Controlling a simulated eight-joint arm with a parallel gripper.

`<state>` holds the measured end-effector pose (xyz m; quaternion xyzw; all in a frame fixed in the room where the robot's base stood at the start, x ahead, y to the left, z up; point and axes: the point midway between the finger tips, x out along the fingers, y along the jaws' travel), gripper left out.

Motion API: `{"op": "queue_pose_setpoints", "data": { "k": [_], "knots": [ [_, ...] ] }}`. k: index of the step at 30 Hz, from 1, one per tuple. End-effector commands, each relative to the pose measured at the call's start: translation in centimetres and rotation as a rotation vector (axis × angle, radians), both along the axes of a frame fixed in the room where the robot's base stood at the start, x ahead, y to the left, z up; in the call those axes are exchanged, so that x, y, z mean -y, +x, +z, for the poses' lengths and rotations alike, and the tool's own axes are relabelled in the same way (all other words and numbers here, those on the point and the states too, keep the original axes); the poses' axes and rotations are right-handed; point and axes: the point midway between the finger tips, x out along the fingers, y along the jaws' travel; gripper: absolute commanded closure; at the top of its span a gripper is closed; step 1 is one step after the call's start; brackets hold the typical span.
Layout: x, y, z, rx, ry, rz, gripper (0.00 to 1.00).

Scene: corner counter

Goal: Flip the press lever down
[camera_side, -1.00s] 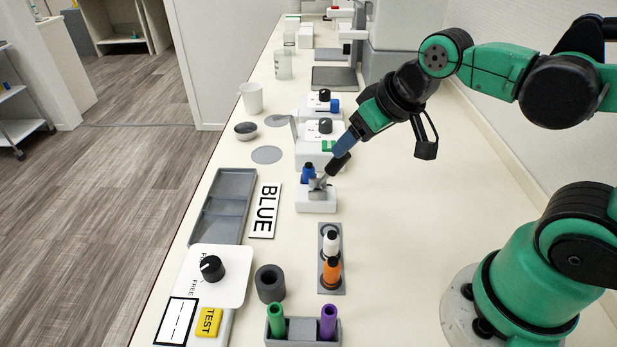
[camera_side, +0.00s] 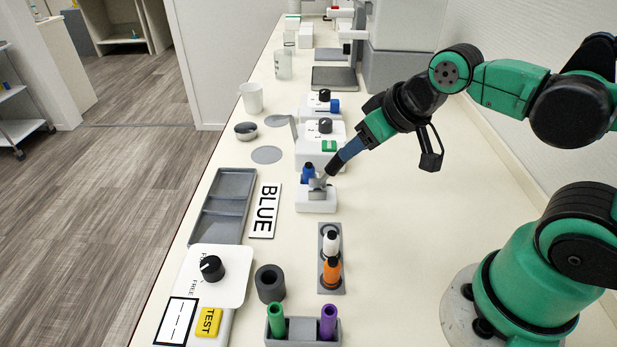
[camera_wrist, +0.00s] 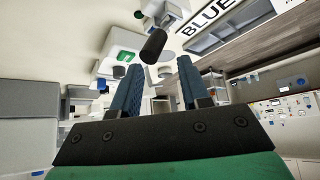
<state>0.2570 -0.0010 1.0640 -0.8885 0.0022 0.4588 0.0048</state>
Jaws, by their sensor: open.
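The press (camera_side: 316,203) is a small white base with a grey bracket and a blue cylinder (camera_side: 307,172) in it. Its lever, with a black handle (camera_side: 331,167), slants up to the right from the bracket. In the wrist view the black handle (camera_wrist: 153,46) lies ahead, between the lines of the two blue fingers. My gripper (camera_side: 341,158) is open, its fingertips at the upper end of the handle in the side view. It also shows in the wrist view (camera_wrist: 159,66). I cannot tell whether a finger touches the handle.
A white box with a black knob and green button (camera_side: 320,147) stands just behind the press. A rack with white and orange bottles (camera_side: 331,283) stands in front. A BLUE sign (camera_side: 264,211) and grey tray (camera_side: 203,238) lie to the left. The counter right of the press is clear.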

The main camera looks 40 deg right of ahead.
Motion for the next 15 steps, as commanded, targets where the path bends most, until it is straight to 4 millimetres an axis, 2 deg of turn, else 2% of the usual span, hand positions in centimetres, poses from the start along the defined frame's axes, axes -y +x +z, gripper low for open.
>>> {"op": "queue_pose_setpoints", "data": {
  "k": [1,3,4,8,15],
  "knots": [
    [0.2,0.0,-0.1,-0.008,0.015,-0.023,0.76],
    [0.8,-0.1,-0.3,-0.036,0.067,-0.095,0.96],
    [1.2,-0.1,-0.4,-0.052,0.101,-0.142,1.0],
    [3.3,-0.6,-1.1,-0.161,0.328,-0.451,1.0],
    [7.7,-2.0,-1.7,-0.399,0.902,-1.152,1.0]
  ]
}}
